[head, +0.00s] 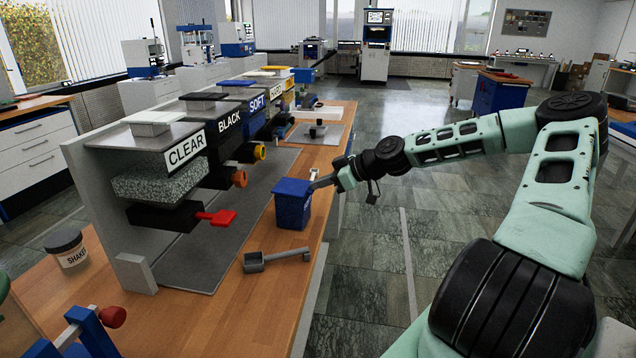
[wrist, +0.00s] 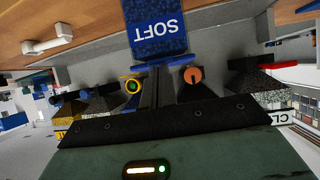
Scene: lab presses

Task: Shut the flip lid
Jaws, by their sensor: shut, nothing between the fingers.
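A small blue box (head: 292,208) stands upright on the wooden bench near its right edge. Its blue lid (head: 292,187) looks flat across the top, or nearly so; I cannot tell if it is fully down. In the upside-down wrist view the box (wrist: 156,28) bears a SOFT label, and the lid's edge (wrist: 166,62) shows as a bright blue strip. My gripper (head: 314,185) is shut and empty, its tips at the box's right top edge. In the wrist view the shut fingers (wrist: 158,72) reach the lid strip; contact is unclear.
Dispensers labelled CLEAR (head: 186,150), BLACK (head: 229,119) and SOFT (head: 257,103) stand left of the box. A grey scoop (head: 275,259) lies in front of it. A SHAKER jar (head: 67,250) stands lower left.

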